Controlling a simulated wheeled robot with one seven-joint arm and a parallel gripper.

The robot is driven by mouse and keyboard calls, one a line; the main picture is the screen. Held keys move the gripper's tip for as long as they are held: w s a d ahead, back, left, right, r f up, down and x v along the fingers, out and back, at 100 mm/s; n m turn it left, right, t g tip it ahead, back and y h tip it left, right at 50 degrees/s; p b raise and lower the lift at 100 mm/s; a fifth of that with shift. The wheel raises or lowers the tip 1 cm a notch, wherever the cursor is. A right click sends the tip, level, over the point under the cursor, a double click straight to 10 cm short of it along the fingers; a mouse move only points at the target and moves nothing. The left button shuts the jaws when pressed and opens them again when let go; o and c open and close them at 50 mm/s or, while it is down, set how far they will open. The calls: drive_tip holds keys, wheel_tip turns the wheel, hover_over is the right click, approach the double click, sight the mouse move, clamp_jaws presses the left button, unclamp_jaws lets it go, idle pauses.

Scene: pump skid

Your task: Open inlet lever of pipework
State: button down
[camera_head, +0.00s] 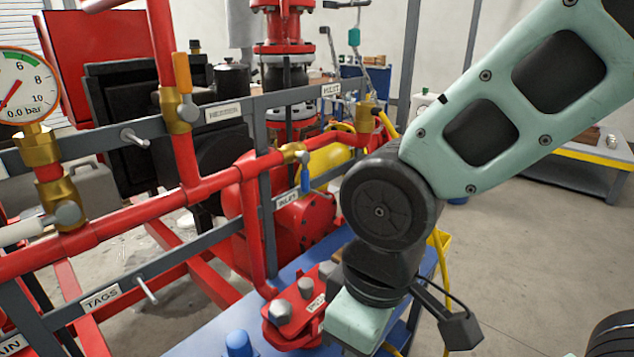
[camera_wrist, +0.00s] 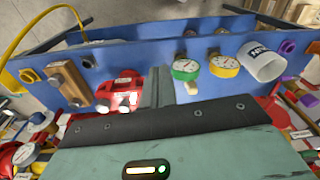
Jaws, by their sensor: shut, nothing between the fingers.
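The red pipework (camera_head: 130,210) runs across the left half of the head view. A brass valve with a yellow lever (camera_head: 386,124) sits at its right end, near a small label that seems to read INLET (camera_head: 331,89). A brass valve with a blue lever (camera_head: 305,173) pointing down is left of it, above another small label (camera_head: 287,199). An orange lever (camera_head: 182,73) stands upright further left. My gripper (camera_wrist: 165,88) is shut and empty in the wrist view, over a blue surface and away from these levers. Its fingertips are out of the head view.
The blue bench (camera_head: 215,330) lies below the pipework, with a red block (camera_head: 290,320) on it. Open floor lies at right.

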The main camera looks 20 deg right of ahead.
drive_tip(key=w+f+t+y+b, duration=0.2)
drive_tip(key=w+f+t, duration=0.2)
drive_tip(key=w, duration=0.8)
drive_tip(key=m+t+y+b, duration=0.25)
drive_tip(key=t+y, duration=0.35)
drive_tip(key=t, duration=0.5)
approach(307, 184)
drive_tip(key=s+a, duration=0.2)
drive_tip(key=a, duration=0.1)
drive_tip(key=shift+n, duration=0.45)
drive_tip(key=x, duration=0.3)
drive_tip(key=d+p+x, duration=0.1)
drive_tip(key=x, duration=0.2)
drive_tip(key=w+x, duration=0.1)
drive_tip(key=x, duration=0.3)
drive_tip(key=shift+d+r, duration=0.25)
drive_tip(key=shift+d, duration=0.05)
drive_tip(key=shift+w+d+f+p, duration=0.2)
drive_tip(key=shift+w+d+p, duration=0.25)
drive_tip(key=shift+d, duration=0.25)
drive_tip(key=shift+w+d+r+p, duration=1.4)
drive_tip(key=shift+d+r, duration=0.6)
drive_tip(key=shift+d, duration=0.65)
drive_tip(key=f+b+v, duration=0.1)
drive_tip(key=b+v, duration=0.1)
drive_tip(key=v, duration=0.6)
drive_tip(key=shift+s+d+f+b, duration=0.2)
drive_tip(key=shift+s+f+b, duration=0.1)
drive_tip(key=shift+s+f, duration=0.05)
